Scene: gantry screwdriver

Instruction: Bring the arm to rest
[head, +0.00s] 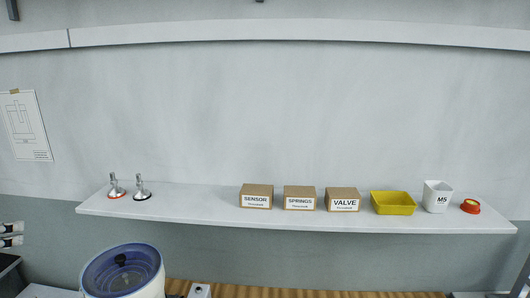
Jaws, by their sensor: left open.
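My left gripper (16,234) shows at the left edge, below the wall sheet. Its two fingers point right, one above the other, apart, with nothing seen between them. Most of the left arm is outside the picture. My right gripper is not seen. The gantry screwdriver cannot be made out here.
A white wall shelf (300,222) holds two small metal stands (116,188), three cardboard boxes (257,197), a yellow bin (393,203), a white M5 cup (437,196) and a red-orange round item (470,206).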

